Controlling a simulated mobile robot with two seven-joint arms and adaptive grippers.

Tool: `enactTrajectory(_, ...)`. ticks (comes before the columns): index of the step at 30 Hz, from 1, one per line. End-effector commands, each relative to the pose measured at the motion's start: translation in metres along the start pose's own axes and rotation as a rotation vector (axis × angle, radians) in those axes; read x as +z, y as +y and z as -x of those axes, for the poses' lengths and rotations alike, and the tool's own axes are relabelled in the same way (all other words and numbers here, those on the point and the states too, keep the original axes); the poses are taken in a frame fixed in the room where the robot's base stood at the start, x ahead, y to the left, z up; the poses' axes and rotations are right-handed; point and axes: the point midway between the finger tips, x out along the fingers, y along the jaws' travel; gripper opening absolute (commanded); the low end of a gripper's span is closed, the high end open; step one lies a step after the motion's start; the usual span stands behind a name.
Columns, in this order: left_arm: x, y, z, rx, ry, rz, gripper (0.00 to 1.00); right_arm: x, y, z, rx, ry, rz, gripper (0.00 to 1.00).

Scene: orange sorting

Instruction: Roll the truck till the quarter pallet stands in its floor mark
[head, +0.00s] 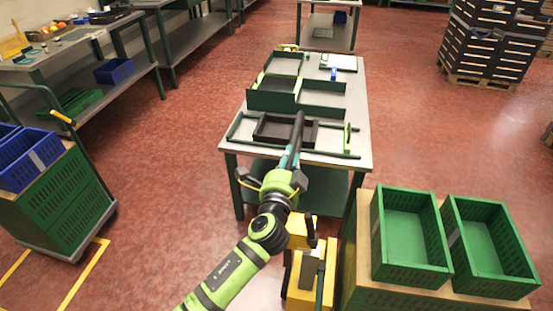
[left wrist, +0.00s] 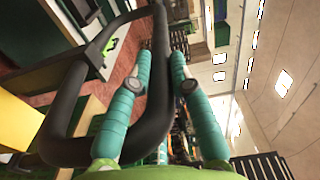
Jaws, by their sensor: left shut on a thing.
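My left gripper (head: 292,158) has teal fingers and is shut on the truck's dark handle. In the left wrist view the handle (left wrist: 76,85) is a black loop, with one bar running between the fingers (left wrist: 161,62). The yellow truck (head: 303,275) stands at the bottom centre, partly hidden by my arm. A load with a wooden top and green crates (head: 402,240) stands right beside it. Any quarter pallet under that load is hidden. Yellow floor lines (head: 82,277) show at the lower left, cut by the picture edge. My right gripper is not in view.
A grey table (head: 355,100) with trays and dark frames stands just ahead of the truck. A cart with green and blue crates (head: 62,205) stands at the left, beside the yellow lines. Red floor (head: 165,180) lies clear between cart and table. A stacked pallet (head: 495,45) is far right.

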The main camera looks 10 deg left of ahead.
Motion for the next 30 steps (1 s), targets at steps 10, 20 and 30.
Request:
enactTrajectory(10, -0.003, 0.002, 0.0, 0.003, -0.002, -0.001, 0.0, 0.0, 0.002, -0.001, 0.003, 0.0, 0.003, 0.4)
enactTrajectory(20, -0.004, 0.001, 0.0, 0.002, 0.0, 0.0, 0.45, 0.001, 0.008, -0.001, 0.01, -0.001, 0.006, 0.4)
enactTrajectory(30, -0.004, 0.002, 0.017, 0.002, 0.001, 0.001, 0.45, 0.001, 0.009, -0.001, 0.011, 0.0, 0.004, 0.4)
